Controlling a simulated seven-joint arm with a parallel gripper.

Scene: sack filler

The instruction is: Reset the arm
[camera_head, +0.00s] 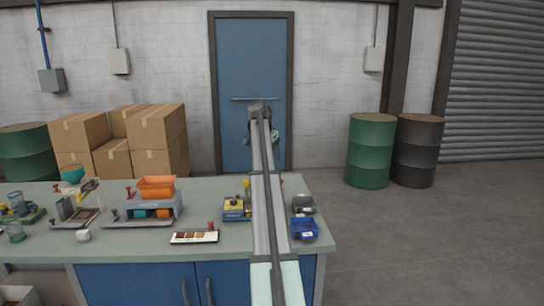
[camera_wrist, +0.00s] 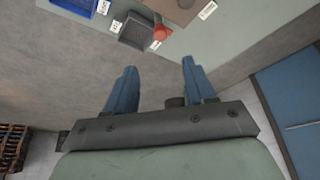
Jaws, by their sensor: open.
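My arm reaches up from the bottom middle of the head view, over the right part of the workbench and in front of the blue door. My gripper is largely hidden behind the arm there. In the wrist view my gripper (camera_wrist: 158,64) shows two blue fingers standing well apart, with nothing between them. It is clear of the bench and touches nothing that I can see.
The workbench (camera_head: 120,250) carries a blue bin (camera_head: 304,229), a grey bin (camera_head: 302,203), a yellow-and-blue box (camera_head: 235,209), an orange hopper (camera_head: 156,187) and a sample tray (camera_head: 194,238). Green (camera_head: 369,150) and dark (camera_head: 416,150) drums stand behind right. Floor right of the bench is clear.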

